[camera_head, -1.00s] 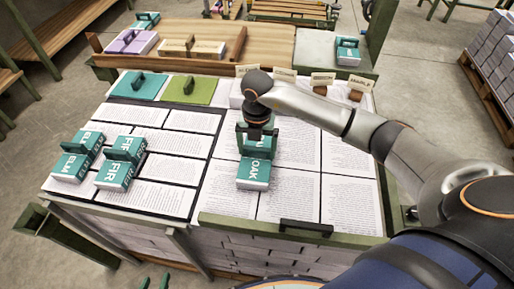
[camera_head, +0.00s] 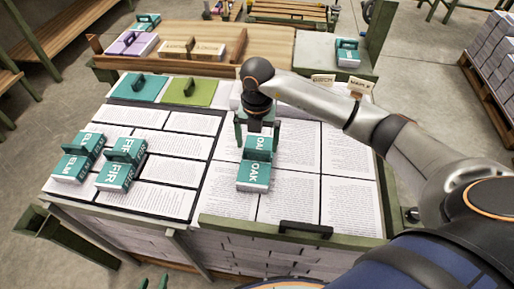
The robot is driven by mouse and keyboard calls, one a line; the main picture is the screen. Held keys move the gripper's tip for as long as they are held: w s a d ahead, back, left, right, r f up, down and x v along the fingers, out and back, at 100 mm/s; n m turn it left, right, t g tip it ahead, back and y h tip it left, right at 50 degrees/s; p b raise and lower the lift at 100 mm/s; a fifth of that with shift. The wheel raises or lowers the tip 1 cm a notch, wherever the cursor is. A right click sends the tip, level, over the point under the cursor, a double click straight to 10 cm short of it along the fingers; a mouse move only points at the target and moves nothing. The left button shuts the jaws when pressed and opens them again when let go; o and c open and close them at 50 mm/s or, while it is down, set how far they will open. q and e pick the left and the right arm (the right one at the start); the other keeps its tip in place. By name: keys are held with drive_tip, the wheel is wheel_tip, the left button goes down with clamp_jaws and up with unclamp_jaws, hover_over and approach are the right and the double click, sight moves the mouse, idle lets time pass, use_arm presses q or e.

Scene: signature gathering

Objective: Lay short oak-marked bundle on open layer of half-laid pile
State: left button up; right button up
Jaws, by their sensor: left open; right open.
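The oak-marked bundle (camera_head: 253,178) is a white paper block with teal OAK labels and a dark teal grip across its middle. It lies flat on the large printed sheets (camera_head: 292,195) in the right part of the pile. My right gripper (camera_head: 257,143) is open just behind and above it, its two green fingers apart at the bundle's far end. I cannot tell if they touch it. Only the fingertips of my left gripper (camera_head: 154,284) show at the bottom edge; they are apart and empty.
Bundles marked FIR (camera_head: 114,176) and ELM (camera_head: 70,167) sit on the smaller sheets at left. Teal (camera_head: 139,88) and green (camera_head: 193,91) boards with handles lie behind. A green rail with a black handle (camera_head: 306,229) runs along the front. My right arm covers the back right.

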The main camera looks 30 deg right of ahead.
sight(257, 151)
wheel_tip(257, 151, up, 8)
idle(0.8)
